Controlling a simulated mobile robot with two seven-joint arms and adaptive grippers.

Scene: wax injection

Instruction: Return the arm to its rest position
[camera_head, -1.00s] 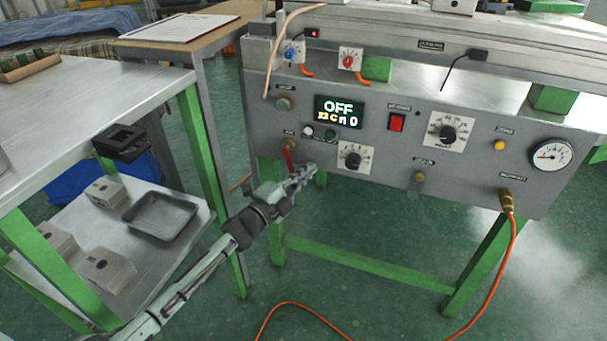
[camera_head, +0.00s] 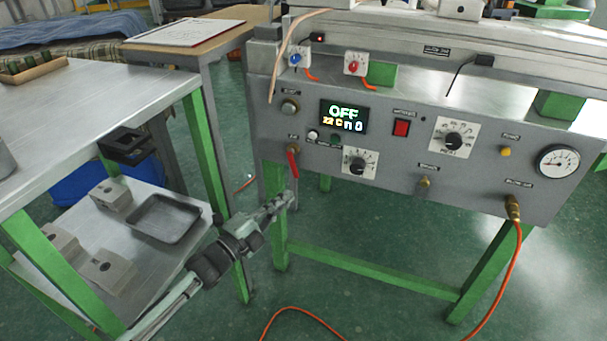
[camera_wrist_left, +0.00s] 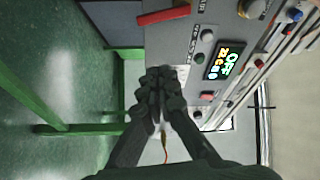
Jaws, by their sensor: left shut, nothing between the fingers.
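My left arm comes in from the lower left in the head view. Its gripper (camera_head: 285,202) is in front of the machine's green left leg, below the lower left of the panel (camera_head: 390,175). The gripper is shut and empty. In the left wrist view the closed fingers (camera_wrist_left: 158,92) point toward the machine, with the panel and its OFF display (camera_wrist_left: 222,62) to the right. The red lever (camera_head: 293,162) hangs at the panel's lower left, just above the fingertips; it also shows in the wrist view (camera_wrist_left: 163,15). My right gripper is not in view.
A metal table (camera_head: 90,95) with green legs stands on the left. Its lower shelf holds a grey tray (camera_head: 165,218) and several light blocks (camera_head: 109,195). An orange hose (camera_head: 512,255) hangs from the panel's right. Open green floor (camera_head: 380,235) lies under the machine.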

